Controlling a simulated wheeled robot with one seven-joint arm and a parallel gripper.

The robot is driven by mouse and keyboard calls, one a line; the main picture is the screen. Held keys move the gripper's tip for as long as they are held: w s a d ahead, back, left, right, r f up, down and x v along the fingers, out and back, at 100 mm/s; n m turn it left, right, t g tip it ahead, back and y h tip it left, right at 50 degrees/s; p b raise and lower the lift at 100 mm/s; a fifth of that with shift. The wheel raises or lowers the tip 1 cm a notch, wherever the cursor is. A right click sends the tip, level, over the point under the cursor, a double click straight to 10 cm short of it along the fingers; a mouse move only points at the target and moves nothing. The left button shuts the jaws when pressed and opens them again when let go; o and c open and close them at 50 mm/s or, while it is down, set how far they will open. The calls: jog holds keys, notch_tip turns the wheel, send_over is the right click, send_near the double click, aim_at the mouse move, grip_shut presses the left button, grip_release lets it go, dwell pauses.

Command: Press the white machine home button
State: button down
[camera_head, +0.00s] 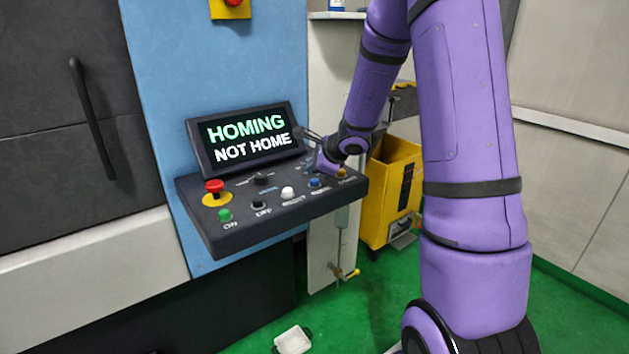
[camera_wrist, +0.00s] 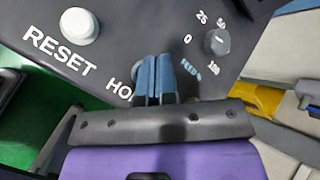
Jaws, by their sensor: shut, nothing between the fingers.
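The control panel (camera_head: 270,235) slopes out from the blue machine front. In the wrist view, a white button (camera_wrist: 79,26) has the label RESET; it also shows in the head view (camera_head: 288,193). Beside it is a label starting with HO (camera_wrist: 121,90), its rest hidden.
The screen (camera_head: 247,138) reads HOMING, NOT HOME. A red stop button (camera_head: 214,186), a green button (camera_head: 224,215) and a black button (camera_head: 258,204) lie to the left. A feed knob (camera_wrist: 217,41) is right of my fingers. A yellow bin (camera_head: 378,205) stands behind.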

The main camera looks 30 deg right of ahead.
aim_at(313, 181)
jog(key=shift+r, duration=2.5)
jog(key=shift+a+r, duration=0.15)
jog(key=shift+a, duration=0.05)
jog(key=s+a+r+n+g+y, duration=0.2)
jog(key=s+a+r+n, duration=0.95)
jog(key=s+a, duration=0.2)
jog(key=s+a+r+n+g+h, duration=0.1)
jog(key=s+n+h, duration=0.3)
jog(key=s+n, duration=0.8)
jog(key=s+r, duration=0.1)
jog(key=s, duration=0.7)
jog(key=shift+s+r+n+g, duration=0.25)
jog(key=shift+s+n+g, duration=0.05)
jog(key=shift+n+g, duration=0.1)
